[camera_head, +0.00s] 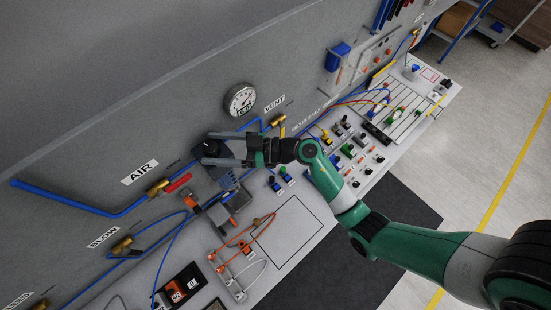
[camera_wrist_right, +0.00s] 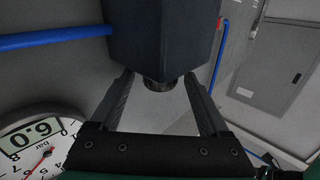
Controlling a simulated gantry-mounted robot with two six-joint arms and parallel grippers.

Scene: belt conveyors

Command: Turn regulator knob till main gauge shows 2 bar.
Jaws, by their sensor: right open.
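The main gauge (camera_head: 240,99) is a round white dial on the grey panel. It shows partly, upside down, in the wrist view (camera_wrist_right: 38,148), with a red needle and digits that seem to read 6.0 bar. The regulator (camera_head: 222,176) is a dark block on the blue air line. Its dark knob (camera_wrist_right: 160,84) sits between the spread fingers of my right gripper (camera_wrist_right: 163,95), with visible gaps on both sides. In the head view my right gripper (camera_head: 211,148) reaches the regulator from the right and hides part of it. My left gripper is not in view.
Blue pipe (camera_head: 90,210) runs along the panel. Brass valves stand near the AIR label (camera_head: 140,172) and VENT label (camera_head: 274,105). Below are a bench with an orange-tubed rack (camera_head: 238,272), button rows (camera_head: 350,150) and a slotted plate (camera_head: 405,105). A grey cabinet (camera_wrist_right: 270,65) is at the wrist view's right.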

